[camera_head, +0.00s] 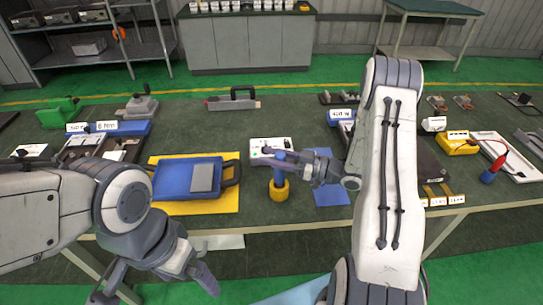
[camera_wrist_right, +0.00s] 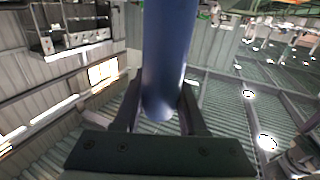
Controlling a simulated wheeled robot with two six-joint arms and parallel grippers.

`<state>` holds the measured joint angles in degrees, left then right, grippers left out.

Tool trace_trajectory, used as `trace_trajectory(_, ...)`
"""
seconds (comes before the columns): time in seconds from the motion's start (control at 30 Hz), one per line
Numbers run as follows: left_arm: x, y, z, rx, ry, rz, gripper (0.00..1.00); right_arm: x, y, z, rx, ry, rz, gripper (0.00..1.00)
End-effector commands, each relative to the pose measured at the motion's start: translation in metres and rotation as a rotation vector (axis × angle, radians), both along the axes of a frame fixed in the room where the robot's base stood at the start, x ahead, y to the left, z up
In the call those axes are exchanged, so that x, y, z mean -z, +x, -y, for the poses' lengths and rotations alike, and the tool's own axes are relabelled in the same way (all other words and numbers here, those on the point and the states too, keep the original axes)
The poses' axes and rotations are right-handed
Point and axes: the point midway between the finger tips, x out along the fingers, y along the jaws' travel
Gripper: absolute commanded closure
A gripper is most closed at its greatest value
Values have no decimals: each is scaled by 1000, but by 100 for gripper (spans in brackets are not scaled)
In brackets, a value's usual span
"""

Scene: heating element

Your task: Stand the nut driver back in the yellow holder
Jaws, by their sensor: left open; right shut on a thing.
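The nut driver's blue handle (camera_head: 279,173) stands roughly upright over the yellow holder (camera_head: 279,192) near the table's front edge. Its lower end meets the holder in the head view; I cannot tell how deep it sits. My right gripper (camera_head: 283,163) is shut on the handle from the right. The right wrist view shows the blue handle (camera_wrist_right: 168,60) between both fingers. My left gripper (camera_head: 155,291) is open and empty, low in front of the table edge. The nut driver's shaft is hidden.
A blue case (camera_head: 185,181) lies on a yellow mat (camera_head: 228,203) left of the holder. A blue mat (camera_head: 328,192) lies to its right, partly behind my right arm. A white box (camera_head: 270,146) with controls stands behind. A red-tipped tool (camera_head: 492,172) is at far right.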

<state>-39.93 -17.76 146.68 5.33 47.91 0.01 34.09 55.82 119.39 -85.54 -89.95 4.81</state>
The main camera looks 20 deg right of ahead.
Motion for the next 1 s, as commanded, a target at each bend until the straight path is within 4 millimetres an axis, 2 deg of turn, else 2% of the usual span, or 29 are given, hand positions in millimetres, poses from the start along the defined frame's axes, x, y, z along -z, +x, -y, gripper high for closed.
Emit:
trace_trajectory(0.43,9,0,0,0,0,0,0,11,0,0,0,1,2,100)
trace_trajectory(0.47,9,0,0,0,0,0,0,10,0,0,0,0,3,51)
trace_trajectory(0.53,8,0,0,0,0,0,0,10,0,0,0,1,2,24)
trace_trajectory(0.87,9,0,0,1,0,0,0,11,-1,1,1,0,-1,24)
trace_trajectory(1.0,14,0,0,1,0,0,0,13,-8,12,4,0,0,24)
